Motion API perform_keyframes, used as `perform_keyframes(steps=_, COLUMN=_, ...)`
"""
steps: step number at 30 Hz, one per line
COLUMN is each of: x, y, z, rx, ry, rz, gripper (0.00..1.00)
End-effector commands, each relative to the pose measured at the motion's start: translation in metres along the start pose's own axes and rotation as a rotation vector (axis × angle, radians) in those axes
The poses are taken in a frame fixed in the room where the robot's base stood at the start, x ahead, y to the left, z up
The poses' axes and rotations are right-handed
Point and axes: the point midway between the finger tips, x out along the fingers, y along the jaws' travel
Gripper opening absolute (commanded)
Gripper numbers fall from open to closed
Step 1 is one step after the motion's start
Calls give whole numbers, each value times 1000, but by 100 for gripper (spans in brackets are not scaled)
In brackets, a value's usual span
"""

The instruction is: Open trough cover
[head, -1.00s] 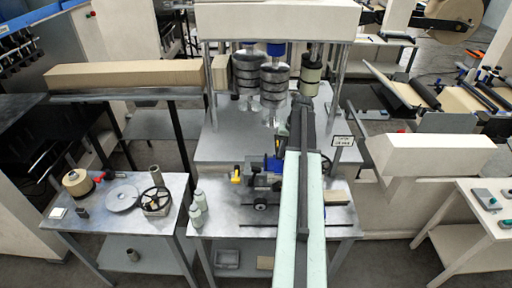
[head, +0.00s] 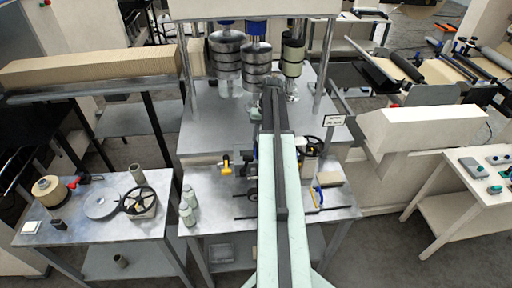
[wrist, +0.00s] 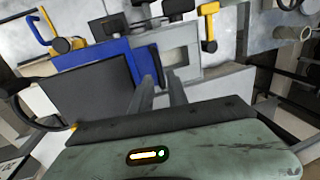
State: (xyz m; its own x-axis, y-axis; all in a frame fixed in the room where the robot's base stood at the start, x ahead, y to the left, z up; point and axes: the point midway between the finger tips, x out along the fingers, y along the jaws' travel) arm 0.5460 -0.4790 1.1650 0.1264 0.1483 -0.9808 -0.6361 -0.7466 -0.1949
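A blue and grey machine unit stands on the metal table in front of the tall press. In the wrist view it shows a blue body (wrist: 118,58), a dark flat plate (wrist: 85,85) and a light grey frame (wrist: 180,58) with a rectangular opening. I cannot tell for certain which part is the trough cover. My gripper (wrist: 160,80) is open and empty, its two fingers apart and pointing toward the blue body and grey frame. Whether they touch anything is unclear. In the head view my arm hides the gripper and much of the unit.
A yellow handle (wrist: 208,24) and a blue-yellow lever (wrist: 38,32) stick out around the unit. The left table (head: 75,232) holds spools and a handwheel. Metal roller stacks (head: 258,65) hang above.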

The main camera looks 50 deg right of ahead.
Motion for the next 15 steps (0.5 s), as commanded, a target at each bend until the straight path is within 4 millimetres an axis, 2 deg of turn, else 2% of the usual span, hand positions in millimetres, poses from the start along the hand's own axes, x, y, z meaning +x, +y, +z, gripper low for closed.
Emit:
perform_keyframes(steps=1, x=18, y=2, z=0, rx=-1, ry=0, rz=0, gripper=20)
perform_keyframes(steps=3, x=26, y=1, z=0, rx=0, ry=0, rz=0, gripper=20)
perform_keyframes(steps=12, x=27, y=-1, z=0, rx=-1, ry=0, rz=0, gripper=20)
perform_keyframes(steps=13, x=26, y=-1, z=0, rx=-1, ry=0, rz=0, gripper=17)
perform_keyframes(steps=15, x=26, y=-1, z=0, rx=-1, ry=0, rz=0, gripper=0)
